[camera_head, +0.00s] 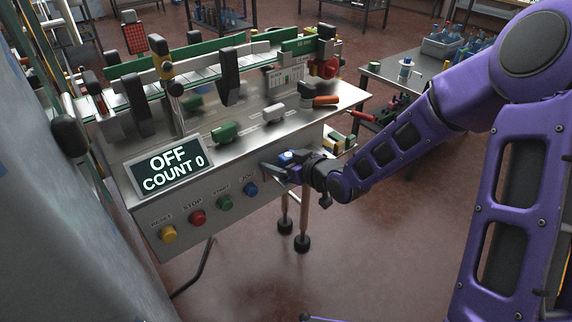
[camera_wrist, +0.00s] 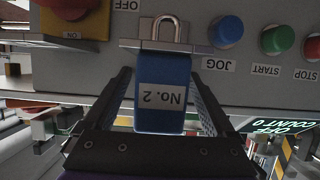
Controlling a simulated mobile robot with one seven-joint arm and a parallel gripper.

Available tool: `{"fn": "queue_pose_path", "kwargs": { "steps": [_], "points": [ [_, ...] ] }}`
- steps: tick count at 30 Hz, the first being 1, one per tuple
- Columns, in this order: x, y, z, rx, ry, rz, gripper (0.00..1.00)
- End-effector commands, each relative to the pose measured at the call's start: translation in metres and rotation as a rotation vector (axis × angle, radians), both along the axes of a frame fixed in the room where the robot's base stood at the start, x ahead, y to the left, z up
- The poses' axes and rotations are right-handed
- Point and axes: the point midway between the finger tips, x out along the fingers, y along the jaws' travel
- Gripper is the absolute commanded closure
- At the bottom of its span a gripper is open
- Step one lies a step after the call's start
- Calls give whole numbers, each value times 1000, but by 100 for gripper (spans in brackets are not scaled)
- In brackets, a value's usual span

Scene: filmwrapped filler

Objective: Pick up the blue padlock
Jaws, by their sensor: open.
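The blue padlock (camera_wrist: 162,115) shows large in the wrist view, with a white "No. 2" label that reads upside down. Its metal shackle (camera_wrist: 167,24) is at the top, by a grey plate (camera_wrist: 150,46) at the machine's front panel. My gripper (camera_wrist: 162,82) is open, with one dark finger on each side of the padlock body. I cannot tell whether either finger touches it. In the head view my gripper (camera_head: 284,169) is at the right end of the front panel, and the padlock (camera_head: 289,155) is a small blue patch with white there.
The panel (camera_head: 230,210) carries a blue JOG button (camera_head: 250,190), coloured buttons beside it, and a display (camera_head: 168,171) reading OFF, COUNT 0. A red and yellow ON switch (camera_wrist: 70,15) is close to the padlock. Open floor (camera_head: 370,250) lies below my arm.

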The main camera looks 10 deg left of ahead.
Motion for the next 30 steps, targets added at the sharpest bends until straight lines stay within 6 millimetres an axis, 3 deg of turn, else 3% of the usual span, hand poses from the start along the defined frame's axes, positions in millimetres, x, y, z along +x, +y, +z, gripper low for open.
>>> {"fn": "queue_pose_path", "kwargs": {
  "steps": [2,17,30],
  "points": [
    [0,0,0,0,0,0,12],
    [0,0,0,0,0,0,100],
    [1,0,9,2,-3,0,100]
  ]
}}
